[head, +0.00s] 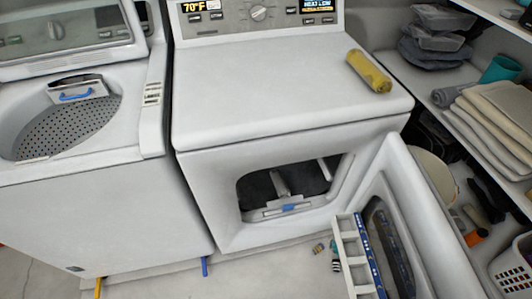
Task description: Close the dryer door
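The white dryer (295,95) stands in the middle of the head view. Its front opening (262,190) is uncovered and shows a dark inside with a grey and blue piece at the lower lip. The dryer door (412,190) stands open, swung out from the right side of the front towards the lower right. Its inner face has a dark oval window (388,245), and its lower end is cut off by the picture edge. My gripper is not seen in this view.
A top-loading washer (75,205) with its lid up stands on the left. A yellow rolled item (370,71) lies on the dryer top. A white-and-blue ladder-like piece (350,262) is beside the door. Shelves with folded towels (495,120) and a basket (515,268) are at the right.

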